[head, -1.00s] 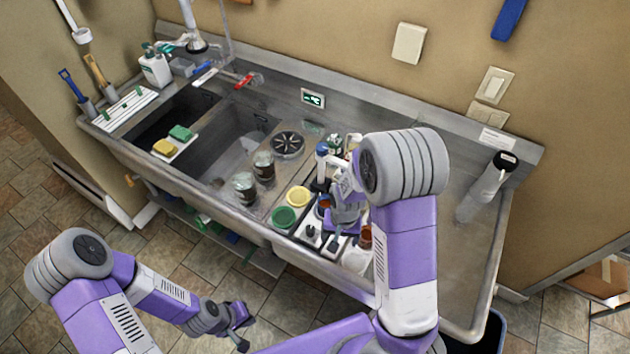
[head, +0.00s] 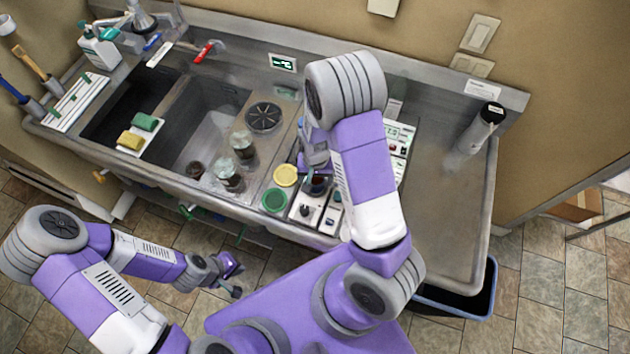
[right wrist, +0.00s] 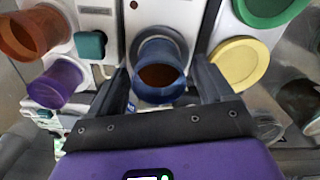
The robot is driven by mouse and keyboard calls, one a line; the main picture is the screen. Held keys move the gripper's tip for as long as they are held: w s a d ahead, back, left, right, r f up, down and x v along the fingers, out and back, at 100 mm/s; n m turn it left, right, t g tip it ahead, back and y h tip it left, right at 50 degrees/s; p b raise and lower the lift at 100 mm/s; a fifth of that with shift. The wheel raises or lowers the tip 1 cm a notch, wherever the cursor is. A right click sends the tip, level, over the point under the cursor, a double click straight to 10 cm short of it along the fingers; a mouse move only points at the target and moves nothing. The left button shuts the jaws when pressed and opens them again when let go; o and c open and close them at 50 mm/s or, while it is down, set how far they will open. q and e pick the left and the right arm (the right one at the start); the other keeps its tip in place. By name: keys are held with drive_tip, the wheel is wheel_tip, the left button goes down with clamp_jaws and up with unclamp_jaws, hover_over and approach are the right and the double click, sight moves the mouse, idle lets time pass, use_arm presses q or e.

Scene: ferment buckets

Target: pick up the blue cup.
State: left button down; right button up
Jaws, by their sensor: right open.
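The blue cup (right wrist: 160,70) shows in the right wrist view with its round mouth facing the camera and a brown inside. My right gripper (right wrist: 163,82) is open, with one dark finger on each side of the cup. I cannot tell whether the fingers touch it. In the head view my right gripper (head: 316,160) is over the sink counter, and the blue cup (head: 317,187) is largely hidden below it. My left gripper (head: 233,276) hangs empty in front of the counter, its fingers apart.
A purple cup (right wrist: 57,84) and an orange-brown cup (right wrist: 35,35) stand to one side in the right wrist view. A yellow lid (right wrist: 237,64) and green lid (right wrist: 268,8) lie on the other side. Glass jars (head: 228,175) stand left; the counter's right part (head: 440,200) is mostly clear.

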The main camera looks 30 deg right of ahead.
drive_tip(key=shift+s, duration=0.2)
drive_tip(key=shift+w, duration=0.15)
drive_tip(key=c, duration=1.1)
